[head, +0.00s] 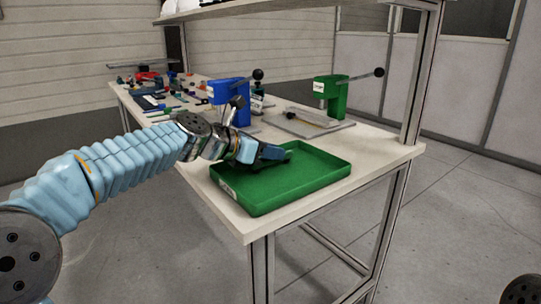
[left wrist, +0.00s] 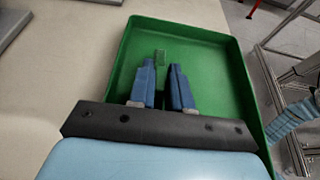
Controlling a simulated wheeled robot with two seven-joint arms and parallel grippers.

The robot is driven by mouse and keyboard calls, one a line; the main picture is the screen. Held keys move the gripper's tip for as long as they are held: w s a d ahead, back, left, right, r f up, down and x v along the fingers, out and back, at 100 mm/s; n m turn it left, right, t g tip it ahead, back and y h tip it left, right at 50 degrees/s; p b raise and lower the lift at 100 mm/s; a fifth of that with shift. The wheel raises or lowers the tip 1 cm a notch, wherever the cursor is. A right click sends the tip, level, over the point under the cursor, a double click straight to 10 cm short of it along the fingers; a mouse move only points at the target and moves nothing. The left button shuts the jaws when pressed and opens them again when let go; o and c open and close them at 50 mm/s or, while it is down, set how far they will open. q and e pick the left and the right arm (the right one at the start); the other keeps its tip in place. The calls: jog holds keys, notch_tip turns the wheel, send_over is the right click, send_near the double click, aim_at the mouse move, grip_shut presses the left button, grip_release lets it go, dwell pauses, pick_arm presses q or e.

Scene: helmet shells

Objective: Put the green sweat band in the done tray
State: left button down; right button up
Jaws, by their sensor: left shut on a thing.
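The green tray (head: 258,206) lies at the near corner of the bench, with a white label on its left side. My left gripper (head: 285,154) is over the tray's far left part. In the left wrist view, my left gripper (left wrist: 163,66) points into the green tray (left wrist: 237,75). It is shut on the green sweat band (left wrist: 161,57), a small light green piece showing at its fingertips. In the head view the band is hard to make out. I cannot tell whether the band touches the tray floor. My right gripper is not in view.
A blue press (head: 228,91) and a green press (head: 333,92) stand on the bench behind the tray. A grey plate (head: 300,126) lies before the green press. Tools and small parts crowd the bench's far left. A metal post (head: 420,75) rises at the right edge.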

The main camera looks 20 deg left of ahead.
pick_arm(q)
jog(key=shift+r, duration=0.1)
jog(key=c, duration=1.1)
grip_release()
jog(key=shift+o, duration=0.2)
jog(key=shift+s+a+r, duration=0.15)
jog(key=shift+s+a, duration=0.05)
jog(key=shift+a, duration=0.05)
jog(key=v, duration=1.1)
jog(key=shift+s+a, duration=0.1)
jog(key=shift+s, duration=0.1)
